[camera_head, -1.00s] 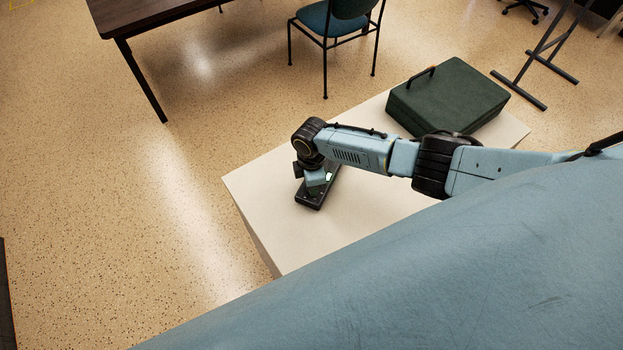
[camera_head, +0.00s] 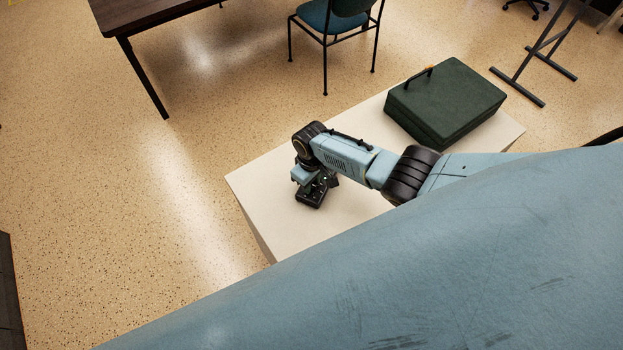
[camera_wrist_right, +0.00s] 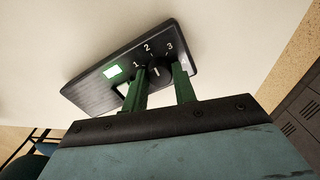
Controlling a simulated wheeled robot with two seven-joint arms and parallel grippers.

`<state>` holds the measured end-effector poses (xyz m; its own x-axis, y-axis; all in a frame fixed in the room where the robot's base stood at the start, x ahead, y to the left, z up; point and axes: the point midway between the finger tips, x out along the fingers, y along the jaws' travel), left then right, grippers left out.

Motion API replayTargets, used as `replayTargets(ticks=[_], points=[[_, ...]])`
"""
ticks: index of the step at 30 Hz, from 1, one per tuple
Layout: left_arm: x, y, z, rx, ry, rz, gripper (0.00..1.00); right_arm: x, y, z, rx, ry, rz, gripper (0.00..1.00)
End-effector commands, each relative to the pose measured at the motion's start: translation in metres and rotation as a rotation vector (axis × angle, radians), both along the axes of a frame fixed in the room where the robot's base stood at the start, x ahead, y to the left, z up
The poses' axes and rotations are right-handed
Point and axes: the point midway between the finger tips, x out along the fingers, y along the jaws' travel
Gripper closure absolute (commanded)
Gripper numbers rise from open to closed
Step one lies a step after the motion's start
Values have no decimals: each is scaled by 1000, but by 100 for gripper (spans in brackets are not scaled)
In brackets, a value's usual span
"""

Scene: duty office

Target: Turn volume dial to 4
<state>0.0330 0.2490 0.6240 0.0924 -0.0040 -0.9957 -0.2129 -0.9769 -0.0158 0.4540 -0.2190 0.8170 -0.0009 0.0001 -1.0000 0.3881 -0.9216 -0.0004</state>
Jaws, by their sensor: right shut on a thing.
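The black device (camera_head: 309,199) with the volume dial lies on the pale table. In the right wrist view its face shows white numbers 1, 2, 3 and a partly covered 4, a small lit green screen and the black dial (camera_wrist_right: 157,75). A short white mark shows on the dial, but I cannot tell exactly which number it faces. My right gripper (camera_wrist_right: 161,82) has its green fingers on either side of the dial and is shut on it. In the head view this gripper (camera_head: 317,187) is over the device and partly hides it. My left gripper is not in view.
A dark green case (camera_head: 446,101) with a handle lies at the far end of the pale table (camera_head: 262,180). The table around the device is clear. A dark brown table (camera_head: 150,12) and a blue chair (camera_head: 330,20) stand beyond on the speckled floor.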

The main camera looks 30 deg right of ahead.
Motion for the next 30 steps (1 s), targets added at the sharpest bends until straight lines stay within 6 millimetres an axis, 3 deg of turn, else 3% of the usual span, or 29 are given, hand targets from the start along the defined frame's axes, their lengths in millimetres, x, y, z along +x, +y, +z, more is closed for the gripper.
replayTargets(ticks=[30], points=[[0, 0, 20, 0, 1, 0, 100, 1, 1, 1, 2, -2, -964, 95]])
